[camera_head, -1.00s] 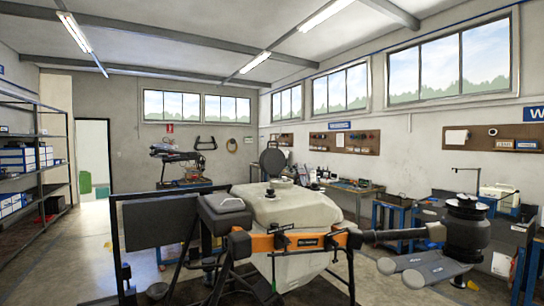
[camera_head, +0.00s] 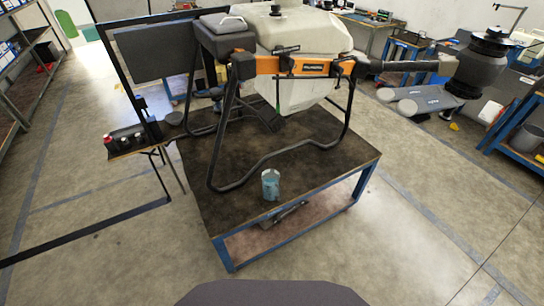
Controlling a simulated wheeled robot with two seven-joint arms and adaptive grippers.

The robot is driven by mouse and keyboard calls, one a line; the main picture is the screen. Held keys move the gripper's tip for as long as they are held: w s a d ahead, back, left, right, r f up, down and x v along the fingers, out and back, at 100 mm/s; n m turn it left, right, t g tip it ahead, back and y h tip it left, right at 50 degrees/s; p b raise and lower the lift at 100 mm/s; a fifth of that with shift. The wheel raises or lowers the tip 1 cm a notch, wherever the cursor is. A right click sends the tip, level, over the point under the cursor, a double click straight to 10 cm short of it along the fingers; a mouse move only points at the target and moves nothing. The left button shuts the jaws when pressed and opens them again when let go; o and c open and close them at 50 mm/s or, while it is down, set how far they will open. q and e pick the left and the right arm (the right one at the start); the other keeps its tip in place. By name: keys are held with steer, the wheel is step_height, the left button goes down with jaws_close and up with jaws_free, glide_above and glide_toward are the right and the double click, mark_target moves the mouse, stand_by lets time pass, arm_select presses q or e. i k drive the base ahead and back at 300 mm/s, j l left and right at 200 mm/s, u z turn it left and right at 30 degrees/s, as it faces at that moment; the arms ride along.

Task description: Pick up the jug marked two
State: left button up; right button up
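No jug with a readable "two" shows in the camera_head view. A small group of dark containers (camera_head: 127,137) with red and pale caps stands on a small stand to the left of the workbench; any marks on them are too small to read. A translucent blue container (camera_head: 270,185) stands upright near the front of the dark-topped workbench (camera_head: 285,152); I cannot tell what is marked on it. Neither of my grippers is in view.
The large spray drone (camera_head: 290,68), with a pale tank and orange arm, stands on the bench on black landing legs. A black frame and panel (camera_head: 158,50) rise at left. A grey bin (camera_head: 526,138) stands at right. Floor in front is clear.

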mark_target(271, 190)
steer(key=k+j+z, duration=0.1)
steer(key=j+z, duration=0.3)
steer(key=k+j+z, duration=0.15)
steer(key=j+z, duration=0.2)
steer(key=j, duration=0.25)
steer(key=k+j+z, duration=0.2)
steer(key=j+z, duration=0.2)
steer(key=k+j+z, duration=0.25)
steer(key=j+z, duration=0.15)
steer(key=k+j+z, duration=0.35)
